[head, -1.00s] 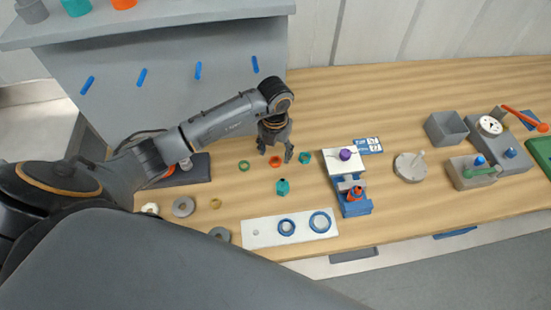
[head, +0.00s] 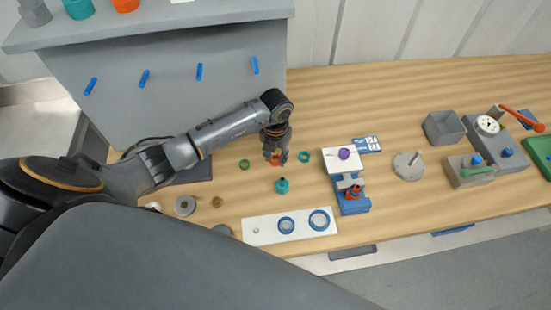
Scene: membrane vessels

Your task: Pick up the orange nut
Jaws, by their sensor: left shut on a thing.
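The orange nut (head: 276,160) is a small orange ring near the middle of the wooden table, partly hidden by the fingers. My left gripper (head: 275,158) comes down over it from above, with its fingers closed around it. Whether the nut still touches the table, I cannot tell. My right gripper does not show.
A green ring (head: 244,164) lies to the left and a teal ring (head: 304,156) close to the right. A teal fitting (head: 282,186) stands just in front. A blue and white fixture (head: 350,190) is further right. Bare table lies behind the gripper.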

